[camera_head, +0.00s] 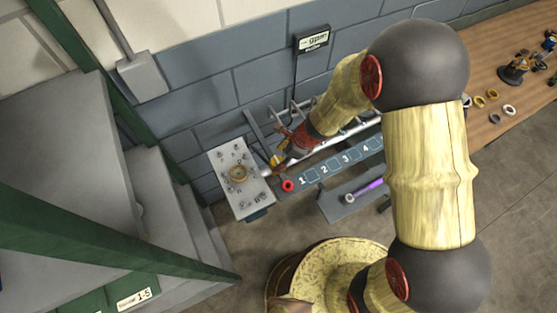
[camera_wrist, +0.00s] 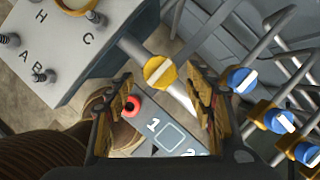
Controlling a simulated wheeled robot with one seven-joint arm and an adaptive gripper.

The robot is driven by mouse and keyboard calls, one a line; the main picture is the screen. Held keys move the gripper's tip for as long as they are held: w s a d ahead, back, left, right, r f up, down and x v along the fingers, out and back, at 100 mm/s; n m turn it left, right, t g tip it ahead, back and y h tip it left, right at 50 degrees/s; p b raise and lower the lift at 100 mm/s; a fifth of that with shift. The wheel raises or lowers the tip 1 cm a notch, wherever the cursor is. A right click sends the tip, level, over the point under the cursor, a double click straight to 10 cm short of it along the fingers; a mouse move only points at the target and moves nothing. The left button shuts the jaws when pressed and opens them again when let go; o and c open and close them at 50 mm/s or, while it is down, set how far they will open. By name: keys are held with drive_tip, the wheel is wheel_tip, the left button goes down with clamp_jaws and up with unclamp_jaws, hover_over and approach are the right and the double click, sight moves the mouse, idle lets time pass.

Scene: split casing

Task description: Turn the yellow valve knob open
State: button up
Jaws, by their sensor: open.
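The yellow valve knob (camera_wrist: 160,72) shows in the wrist view on a grey pipe that runs down from the lettered box. A pale bar crosses its face, slanting from lower left to upper right. My gripper (camera_wrist: 158,84) is open, with one finger to the lower left of the knob and one to its right. Clear gaps show between the fingers and the knob, and nothing is held. In the head view my gripper (camera_head: 281,158) is over the pipes near the box; the knob cannot be told apart from the yellow fingers there.
Blue knobs (camera_wrist: 242,79) sit on pipes close to the right finger. The grey lettered box (camera_head: 226,160) with a brass ring (camera_head: 238,173) stands at left. A purple-handled tool (camera_head: 367,188) rests on a tray below.

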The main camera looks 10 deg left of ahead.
sight(277, 163)
drive_tip(key=shift+x, duration=1.45)
drive_tip(key=shift+c, duration=0.8)
drive_tip(key=c, duration=1)
drive_tip(key=shift+o, duration=0.2)
